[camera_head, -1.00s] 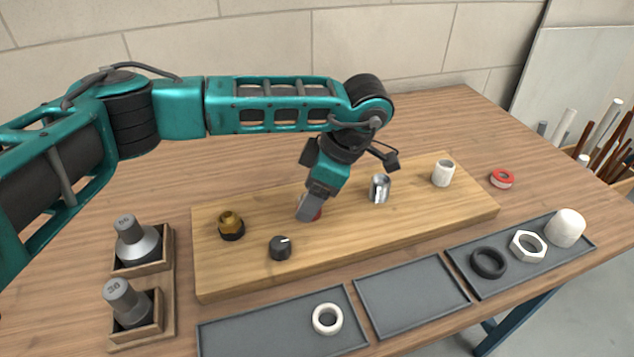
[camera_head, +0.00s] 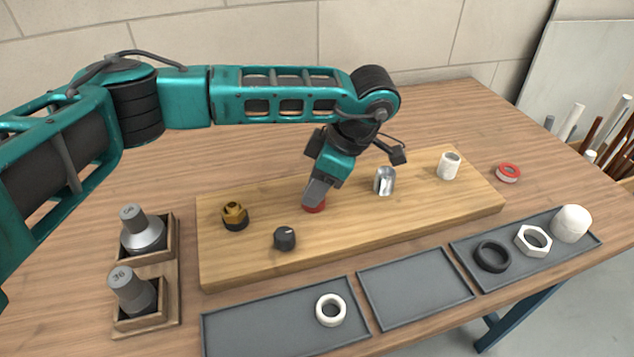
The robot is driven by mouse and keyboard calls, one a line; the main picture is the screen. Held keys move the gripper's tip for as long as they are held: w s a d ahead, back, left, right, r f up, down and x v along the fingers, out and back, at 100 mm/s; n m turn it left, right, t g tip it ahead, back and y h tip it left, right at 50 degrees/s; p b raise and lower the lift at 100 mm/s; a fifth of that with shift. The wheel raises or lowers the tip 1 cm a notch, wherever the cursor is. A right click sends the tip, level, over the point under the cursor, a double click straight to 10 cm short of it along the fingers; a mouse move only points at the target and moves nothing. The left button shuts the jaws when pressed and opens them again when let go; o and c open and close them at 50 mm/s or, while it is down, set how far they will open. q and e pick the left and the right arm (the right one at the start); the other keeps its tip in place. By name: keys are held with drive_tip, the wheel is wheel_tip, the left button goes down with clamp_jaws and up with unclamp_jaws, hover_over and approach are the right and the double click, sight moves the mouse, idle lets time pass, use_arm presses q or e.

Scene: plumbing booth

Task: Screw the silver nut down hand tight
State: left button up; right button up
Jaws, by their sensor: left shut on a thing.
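A silver fitting (camera_head: 384,181) with a bright, faceted side stands upright on the wooden board; I cannot tell whether its nut is a separate part. My left gripper (camera_head: 318,193) points down at the board to the left of this fitting, apart from it. It is shut at a red part (camera_head: 315,206) on the board, whose lower edge shows below the fingers. The fingers hide the rest of the red part and anything else between them. My right gripper is not in view.
The wooden board (camera_head: 350,232) also bears a brass fitting (camera_head: 235,216), a black knob (camera_head: 285,238) and a white fitting (camera_head: 448,166). Grey trays (camera_head: 415,290) line the front. Two weighted tools (camera_head: 142,232) stand in holders at left. A red ring (camera_head: 508,173) lies right.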

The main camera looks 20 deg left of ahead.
use_arm(q)
drive_tip(key=shift+s+m+t+b, duration=0.1)
drive_tip(key=shift+m+t+b, duration=0.75)
drive_tip(key=shift+m, duration=1.15)
drive_tip(key=shift+s+f+m+t+h+b, duration=0.15)
drive_tip(key=shift+m+t+b, duration=0.25)
drive_tip(key=shift+m+b, duration=0.45)
drive_tip(key=shift+w+r+m+t+h+b, duration=0.1)
drive_tip(key=shift+m+t+h+b, duration=0.25)
drive_tip(key=shift+m, duration=0.9)
drive_tip(key=o, duration=1.1)
drive_tip(key=shift+o, duration=0.4)
drive_tip(key=o, duration=0.6)
drive_tip(key=shift+c, duration=0.2)
